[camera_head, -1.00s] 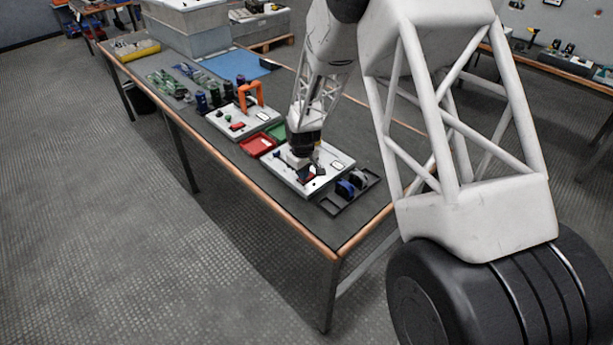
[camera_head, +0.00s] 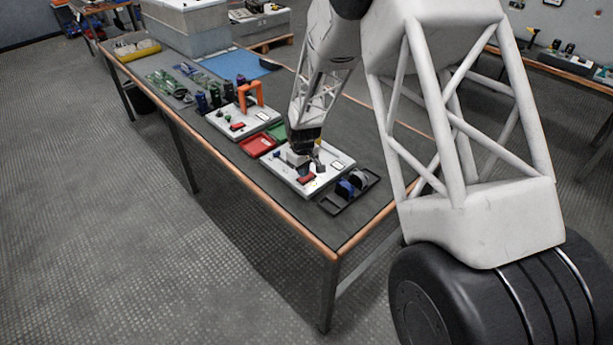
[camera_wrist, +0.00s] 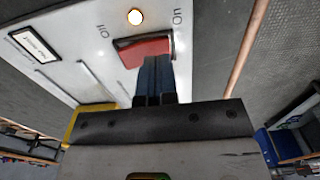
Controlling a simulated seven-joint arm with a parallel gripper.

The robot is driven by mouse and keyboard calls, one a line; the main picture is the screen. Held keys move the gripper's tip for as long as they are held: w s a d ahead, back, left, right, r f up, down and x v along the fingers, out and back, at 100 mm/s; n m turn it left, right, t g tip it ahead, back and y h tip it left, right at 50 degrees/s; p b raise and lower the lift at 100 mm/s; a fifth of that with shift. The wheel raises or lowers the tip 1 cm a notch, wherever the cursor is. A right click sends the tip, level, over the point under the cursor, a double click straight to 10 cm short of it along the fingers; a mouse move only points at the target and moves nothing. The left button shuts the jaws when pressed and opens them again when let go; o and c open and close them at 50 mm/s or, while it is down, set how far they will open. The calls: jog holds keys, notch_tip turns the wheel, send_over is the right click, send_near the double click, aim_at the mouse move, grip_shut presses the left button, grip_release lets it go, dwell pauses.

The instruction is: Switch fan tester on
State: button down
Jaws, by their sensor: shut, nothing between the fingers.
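The fan tester (camera_head: 333,155) is a white panel near the table's front end. Its red rocker switch (camera_head: 306,179) shows in the head view, and the switch is large in the wrist view (camera_wrist: 140,53). A round amber lamp (camera_wrist: 135,17) above the switch is lit. My gripper (camera_wrist: 157,62) is shut and empty. Its blue fingertips overlap the switch's On-side half; contact is unclear. In the head view, my gripper (camera_head: 318,168) is low over the panel.
A black tray (camera_head: 333,208) with blue and dark fan-like parts stands beside the tester. Red (camera_head: 257,147) and green (camera_head: 276,132) trays lie behind it. A second white panel (camera_head: 226,117) with an orange arch (camera_head: 250,95) stands farther left. The table's front strip is clear.

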jog(key=shift+r, duration=2.65)
jog(key=shift+r, duration=0.1)
jog(key=s+d+r+m+t, duration=0.1)
jog(key=s+d+r+m, duration=0.1)
jog(key=s+d+r, duration=0.65)
jog(key=s+d+r+m, duration=0.2)
jog(key=s+d+r, duration=0.3)
jog(key=s+r, duration=0.6)
jog(key=s+d+r+m, duration=0.2)
jog(key=s+d+r, duration=0.2)
jog(key=s, duration=0.8)
jog(key=s+d+r+m+t, duration=0.1)
jog(key=s+d+r+m, duration=0.2)
jog(key=s, duration=0.9)
jog(key=shift+s+d+r+t, duration=0.3)
jog(key=shift+d+r, duration=0.35)
jog(key=shift+r, duration=0.2)
